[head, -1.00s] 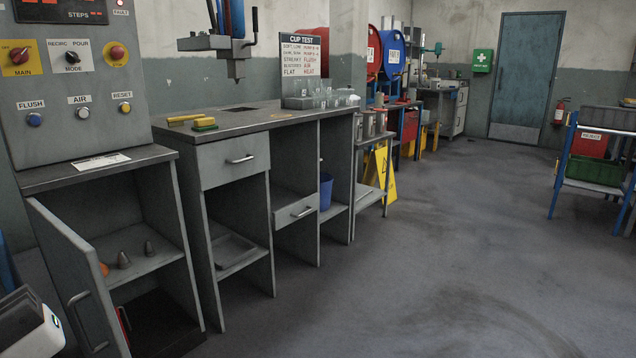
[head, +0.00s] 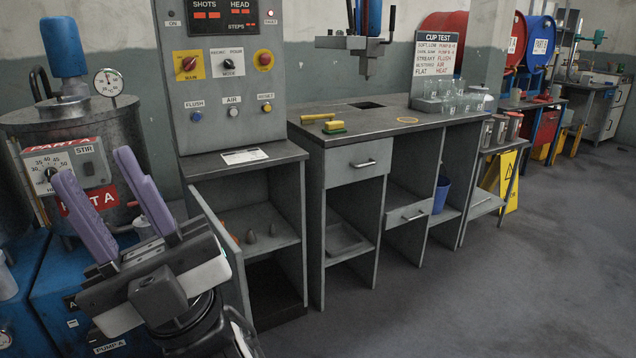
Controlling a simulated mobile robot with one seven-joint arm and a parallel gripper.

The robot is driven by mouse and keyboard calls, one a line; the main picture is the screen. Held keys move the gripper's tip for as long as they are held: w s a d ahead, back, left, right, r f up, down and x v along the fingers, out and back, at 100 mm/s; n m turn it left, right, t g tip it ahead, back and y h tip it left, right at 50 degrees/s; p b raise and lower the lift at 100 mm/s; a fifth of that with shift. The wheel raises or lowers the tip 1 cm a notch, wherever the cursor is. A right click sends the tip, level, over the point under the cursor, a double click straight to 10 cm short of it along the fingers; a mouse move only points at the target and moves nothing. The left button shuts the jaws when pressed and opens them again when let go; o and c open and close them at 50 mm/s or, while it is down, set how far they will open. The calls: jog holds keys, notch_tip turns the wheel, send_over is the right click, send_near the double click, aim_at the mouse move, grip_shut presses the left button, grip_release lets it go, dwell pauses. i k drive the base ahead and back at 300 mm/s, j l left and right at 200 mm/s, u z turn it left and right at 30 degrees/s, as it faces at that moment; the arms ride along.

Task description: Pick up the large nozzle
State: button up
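The cabinet door (head: 214,222) stands open, partly hidden behind my gripper. A tank (head: 130,135) on blue units is at the left. The control panel (head: 226,75) rises above the cabinet. A workbench (head: 370,127) stands to the right. Open floor (head: 470,300) lies in front.

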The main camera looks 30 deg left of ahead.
aim_at(252, 237)
jog(key=u, duration=1.45)
jog(key=z, duration=0.15)
jog(key=i+l+u, duration=0.1)
jog(key=i+l, duration=0.35)
jog(key=l, duration=0.2)
jog(key=i+l+u, duration=0.15)
jog(key=i+l, duration=0.3)
jog(key=l, duration=0.25)
jog(key=i+l+u, duration=0.15)
jog(key=l, duration=0.2)
jog(key=i+l+u, duration=0.1)
jog(key=i+l, duration=0.3)
jog(key=l, duration=0.35)
jog(key=i+u, duration=0.05)
